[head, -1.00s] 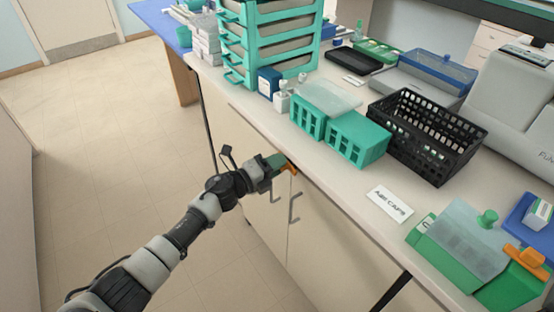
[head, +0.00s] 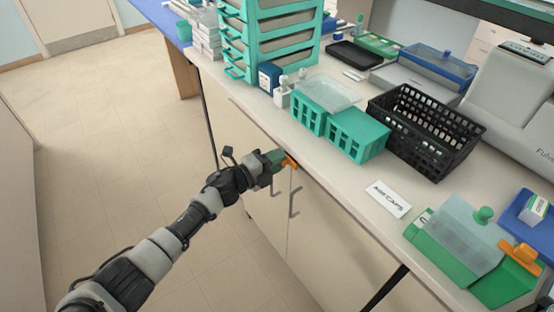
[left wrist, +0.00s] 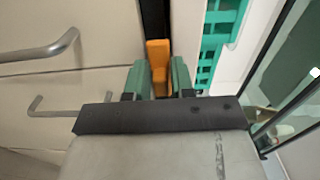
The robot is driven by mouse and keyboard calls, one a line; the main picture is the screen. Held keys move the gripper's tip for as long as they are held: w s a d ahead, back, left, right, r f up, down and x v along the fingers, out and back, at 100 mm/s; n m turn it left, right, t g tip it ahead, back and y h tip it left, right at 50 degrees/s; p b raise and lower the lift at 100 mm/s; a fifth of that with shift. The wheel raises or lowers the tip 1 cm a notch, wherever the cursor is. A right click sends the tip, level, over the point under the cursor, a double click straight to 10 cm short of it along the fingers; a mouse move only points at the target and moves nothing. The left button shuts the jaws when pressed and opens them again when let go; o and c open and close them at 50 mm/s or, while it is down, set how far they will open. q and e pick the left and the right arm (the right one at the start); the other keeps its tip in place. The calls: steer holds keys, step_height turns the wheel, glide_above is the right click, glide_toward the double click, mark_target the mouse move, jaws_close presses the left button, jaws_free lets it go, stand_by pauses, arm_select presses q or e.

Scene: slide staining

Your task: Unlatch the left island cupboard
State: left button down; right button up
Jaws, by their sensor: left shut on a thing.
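The island cupboard's pale doors (head: 262,212) are shut below the countertop edge, with two grey bar handles (head: 294,202) near their meeting line. An orange latch (head: 290,163) sits at the top of the doors, just under the countertop. My left gripper (head: 277,158) is at this latch. In the left wrist view the orange latch (left wrist: 157,58) stands between the green fingertips of my left gripper (left wrist: 159,80), which is shut on it. The fingers hide part of the latch, so whether it has turned is hard to tell. My right gripper is not in view.
The countertop above holds teal racks (head: 357,136), a black basket (head: 425,130), a label card (head: 388,198) and a green box (head: 455,240). A teal drawer stack (head: 268,40) stands farther back. The floor (head: 110,130) to the left is clear.

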arm_select(q)
steer(key=c, duration=1.1)
jaws_free()
steer(key=shift+a, duration=0.1)
steer(key=v, duration=1)
steer(key=shift+s+a, duration=0.25)
steer(key=shift+a, duration=0.05)
